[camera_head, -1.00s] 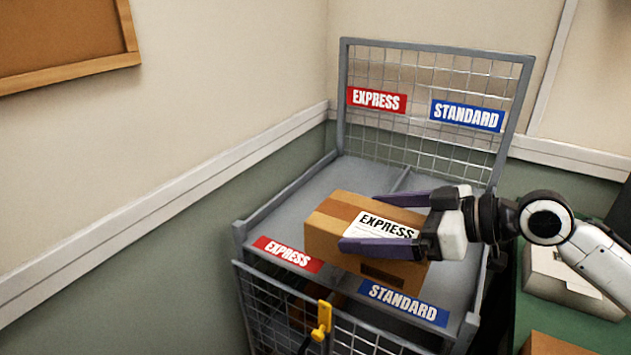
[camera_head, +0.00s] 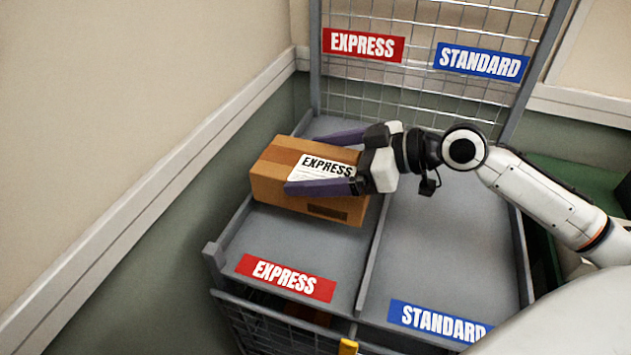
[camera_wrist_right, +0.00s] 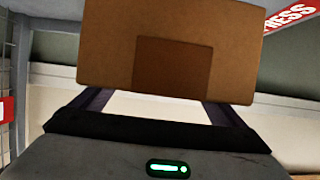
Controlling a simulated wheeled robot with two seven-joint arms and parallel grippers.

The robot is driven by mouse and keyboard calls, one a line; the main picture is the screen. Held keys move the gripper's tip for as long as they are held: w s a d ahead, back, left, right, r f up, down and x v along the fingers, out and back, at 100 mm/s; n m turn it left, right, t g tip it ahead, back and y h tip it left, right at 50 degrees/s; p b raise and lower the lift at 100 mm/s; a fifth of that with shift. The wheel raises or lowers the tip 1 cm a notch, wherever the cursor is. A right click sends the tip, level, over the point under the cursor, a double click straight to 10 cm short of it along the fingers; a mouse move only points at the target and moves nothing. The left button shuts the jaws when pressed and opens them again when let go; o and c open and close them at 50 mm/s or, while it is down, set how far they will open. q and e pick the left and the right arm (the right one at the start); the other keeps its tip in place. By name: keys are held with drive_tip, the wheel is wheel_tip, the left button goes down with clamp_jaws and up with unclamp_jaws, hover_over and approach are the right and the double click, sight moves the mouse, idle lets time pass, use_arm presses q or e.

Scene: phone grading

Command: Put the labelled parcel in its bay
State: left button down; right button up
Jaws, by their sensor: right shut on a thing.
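A brown cardboard parcel (camera_head: 272,183) with a white EXPRESS label (camera_head: 325,168) is between the purple fingers of my right gripper (camera_head: 330,163), which is shut on it. The parcel is over the left, EXPRESS bay (camera_head: 255,235) of the cage trolley, left of the divider. Whether its underside touches the shelf I cannot tell. The parcel (camera_wrist_right: 230,60) also shows in the right wrist view, beyond the gripper's palm. The right, STANDARD bay (camera_head: 440,240) is bare. My left gripper is not in view.
Red EXPRESS signs (camera_head: 285,277) and blue STANDARD signs (camera_head: 440,320) mark the bays at front and back. A raised divider (camera_head: 370,258) separates them. A wire mesh back (camera_head: 425,20) stands behind. A wall lies close on the left.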

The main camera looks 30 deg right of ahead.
drive_tip(key=shift+w+f, duration=0.1)
drive_tip(key=shift+f, duration=2.35)
drive_tip(key=shift+f, duration=0.1)
drive_tip(key=o, duration=1.1)
drive_tip(key=b+v, duration=0.1)
drive_tip(key=v, duration=1.1)
